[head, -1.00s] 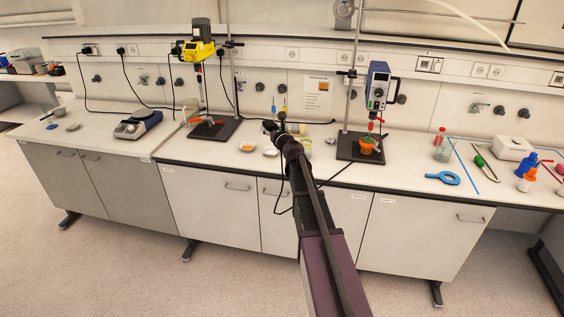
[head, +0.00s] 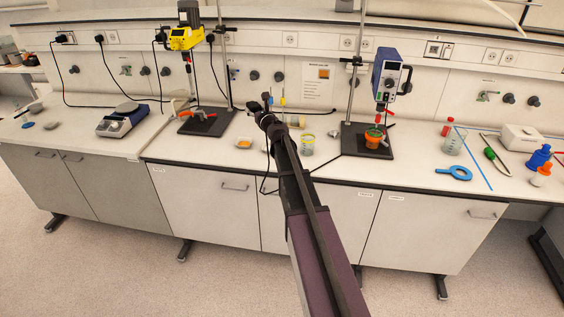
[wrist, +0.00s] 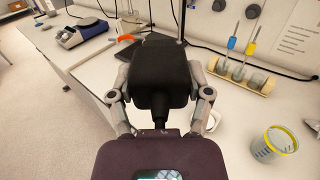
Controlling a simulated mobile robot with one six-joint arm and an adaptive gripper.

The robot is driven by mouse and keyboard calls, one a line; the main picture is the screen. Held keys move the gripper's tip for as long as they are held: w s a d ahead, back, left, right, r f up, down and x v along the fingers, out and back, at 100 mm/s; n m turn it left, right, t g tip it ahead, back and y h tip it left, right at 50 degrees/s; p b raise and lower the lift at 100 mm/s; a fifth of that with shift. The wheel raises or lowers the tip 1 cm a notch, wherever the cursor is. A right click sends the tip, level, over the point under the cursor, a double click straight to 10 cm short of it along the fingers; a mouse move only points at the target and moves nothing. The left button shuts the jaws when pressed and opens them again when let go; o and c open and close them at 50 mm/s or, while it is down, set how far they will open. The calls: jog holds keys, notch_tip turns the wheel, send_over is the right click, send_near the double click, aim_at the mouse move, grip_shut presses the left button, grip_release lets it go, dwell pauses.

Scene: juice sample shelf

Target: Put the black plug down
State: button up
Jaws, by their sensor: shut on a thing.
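The black plug (wrist: 160,68) is a large dark block in the middle of the wrist view. My gripper (wrist: 160,92) is shut on it, one finger on each side. In the head view my gripper (head: 266,110) is over the middle of the bench, left of a glass with a yellow rim (head: 307,143). The plug is small and hard to tell from the dark gripper there. A thin black cable (head: 262,188) loops below my arm past the bench front. The wrist view does not clearly show a gap between plug and bench.
The stand with the yellow stirrer (head: 184,38) is left of my gripper, the blue stirrer (head: 388,76) right. A rack with pipettes (wrist: 240,76) is behind, right of the plug. A small dish with orange contents (head: 243,144) lies nearby. Some white worktop (wrist: 90,75) is bare left of the plug.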

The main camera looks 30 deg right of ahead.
jog(key=shift+d, duration=0.3)
jog(key=shift+d, duration=0.1)
jog(key=shift+s+d, duration=0.15)
jog(key=shift+d, duration=0.3)
jog(key=shift+s+d+h, duration=0.15)
jog(key=shift+s+d, duration=0.05)
jog(key=shift+d, duration=0.5)
jog(key=shift+s+d+h, duration=0.15)
jog(key=shift+d, duration=0.55)
jog(key=shift+a, duration=0.1)
jog(key=s+d+f+m+g+h+b, duration=0.1)
jog(key=s+d+f+m+h+b, duration=0.1)
jog(key=f+b, duration=0.6)
jog(key=s+d+f+m+g+h+b, duration=0.1)
jog(key=s+d+f+m+h+b, duration=0.1)
jog(key=s+f+h+b, duration=0.3)
jog(key=s+d+f+m+g+h+b, duration=0.1)
jog(key=s+d+f+m+h+b, duration=0.2)
jog(key=s+f+b, duration=0.3)
notch_tip(320, 180, down, 6)
jog(key=b, duration=0.5)
jog(key=shift+s+m+h+b, duration=0.25)
jog(key=shift+m+h+b, duration=0.05)
jog(key=shift+h+b, duration=0.1)
jog(key=shift+r, duration=0.1)
